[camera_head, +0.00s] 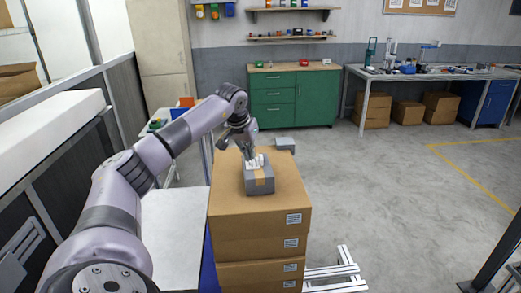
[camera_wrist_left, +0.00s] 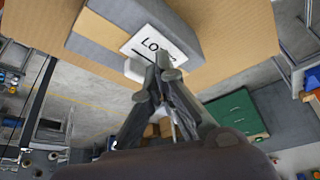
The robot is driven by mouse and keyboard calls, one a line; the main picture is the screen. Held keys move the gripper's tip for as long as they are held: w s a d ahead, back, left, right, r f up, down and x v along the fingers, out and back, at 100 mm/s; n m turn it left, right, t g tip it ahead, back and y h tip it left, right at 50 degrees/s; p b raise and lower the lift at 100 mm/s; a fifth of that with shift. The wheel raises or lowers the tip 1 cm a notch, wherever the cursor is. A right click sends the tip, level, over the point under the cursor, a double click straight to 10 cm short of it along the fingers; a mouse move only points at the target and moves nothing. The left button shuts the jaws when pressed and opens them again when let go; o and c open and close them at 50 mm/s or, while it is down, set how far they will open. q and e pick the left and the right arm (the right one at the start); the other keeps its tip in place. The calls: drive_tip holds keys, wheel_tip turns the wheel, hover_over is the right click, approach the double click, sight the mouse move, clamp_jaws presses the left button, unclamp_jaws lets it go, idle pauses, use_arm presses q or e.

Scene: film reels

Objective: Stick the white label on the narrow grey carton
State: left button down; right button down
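The narrow grey carton (camera_head: 259,187), with a tan tape strip, sits on top of a stack of brown boxes. In the left wrist view, the grey carton (camera_wrist_left: 112,33) is at the top. The white label (camera_wrist_left: 158,42) bears dark letters starting "LO" and lies over the carton's face at its edge; whether it is fully touching I cannot tell. My left gripper (camera_wrist_left: 163,72) has its fingertips together at the label's edge, seemingly pinching it. In the head view, the left gripper (camera_head: 250,155) points down at the carton's far side. My right gripper is out of view.
The brown box stack (camera_head: 260,222) has bare top around the carton. A white-topped table (camera_head: 175,235) stands left of it. Another grey box (camera_head: 285,143) is behind the stack. A green cabinet (camera_head: 295,98) stands at the back wall. The floor to the right is open.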

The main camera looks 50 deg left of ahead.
use_arm(q)
drive_tip(key=shift+f+b, duration=0.35)
drive_tip(key=shift+f, duration=0.45)
idle(0.8)
wheel_tip(320, 180, up, 6)
drive_tip(key=p, duration=0.6)
drive_tip(key=shift+r, duration=0.1)
idle(0.5)
